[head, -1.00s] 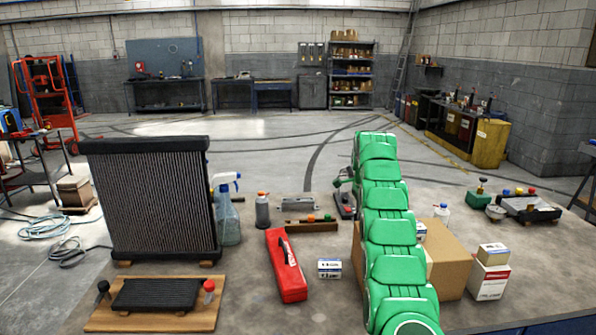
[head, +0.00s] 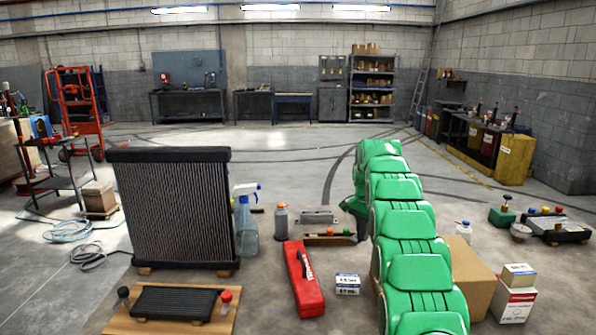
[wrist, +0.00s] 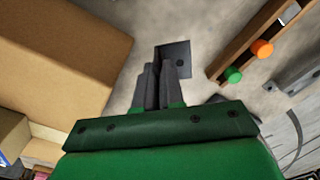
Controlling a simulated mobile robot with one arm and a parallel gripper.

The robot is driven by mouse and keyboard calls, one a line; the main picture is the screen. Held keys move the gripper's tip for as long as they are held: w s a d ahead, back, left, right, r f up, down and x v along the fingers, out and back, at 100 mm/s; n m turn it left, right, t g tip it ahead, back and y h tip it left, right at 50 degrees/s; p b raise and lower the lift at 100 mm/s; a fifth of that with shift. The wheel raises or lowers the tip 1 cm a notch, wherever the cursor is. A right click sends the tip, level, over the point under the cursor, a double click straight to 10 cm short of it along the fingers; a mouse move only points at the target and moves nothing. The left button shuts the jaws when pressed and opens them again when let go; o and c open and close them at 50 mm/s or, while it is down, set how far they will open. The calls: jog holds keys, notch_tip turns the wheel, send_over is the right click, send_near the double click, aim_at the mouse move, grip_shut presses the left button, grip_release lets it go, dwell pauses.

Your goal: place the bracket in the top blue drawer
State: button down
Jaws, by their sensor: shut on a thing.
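The bracket (wrist: 177,60) is a dark grey metal plate with a small hole, seen in the wrist view just beyond my fingertips. My gripper (wrist: 160,75) is shut on it, with the fingers covering part of it. In the head view my green arm hides the bracket and most of the gripper. I cannot make out a top blue drawer in either view. A bench with a blue front (head: 293,99) stands by the far wall, too small to tell whether it has drawers.
A cardboard box (wrist: 65,60) is close on the left of my gripper in the wrist view, and a wooden rack (wrist: 245,40) with coloured handles is on its right. A red toolbox (head: 304,280), a spray bottle (head: 247,225) and a radiator (head: 180,210) stand farther left.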

aim_at(356, 242)
jog(key=shift+s+a+f+n, duration=0.25)
jog(key=shift+s+a+n, duration=0.25)
jog(key=shift+s+n, duration=0.15)
jog(key=shift+s+a+f+n, duration=0.25)
jog(key=shift+s+a+n, duration=0.2)
jog(key=shift+s+n, duration=0.2)
jog(key=shift+s+a+f+n, duration=0.25)
jog(key=shift+s+a+n, duration=0.25)
jog(key=shift+s+n, duration=0.15)
jog(key=s+a+f+n, duration=0.1)
jog(key=s, duration=0.1)
jog(key=s+f+n, duration=0.1)
jog(key=s+n, duration=0.1)
jog(key=s, duration=0.1)
jog(key=s+a+f+n, duration=0.1)
jog(key=s+n, duration=0.1)
jog(key=s, duration=0.1)
jog(key=shift+a, duration=0.35)
jog(key=shift+s+a+f+n, duration=0.1)
jog(key=shift+s+f+n, duration=0.25)
jog(key=shift+s, duration=0.15)
jog(key=shift+r, duration=0.1)
jog(key=shift+r, duration=2.35)
jog(key=s+a+n, duration=0.5)
jog(key=s+a, duration=0.6)
jog(key=s, duration=0.3)
jog(key=s+a+n, duration=0.4)
jog(key=s+a, duration=0.6)
jog(key=s, duration=0.5)
notch_tip(356, 242, down, 24)
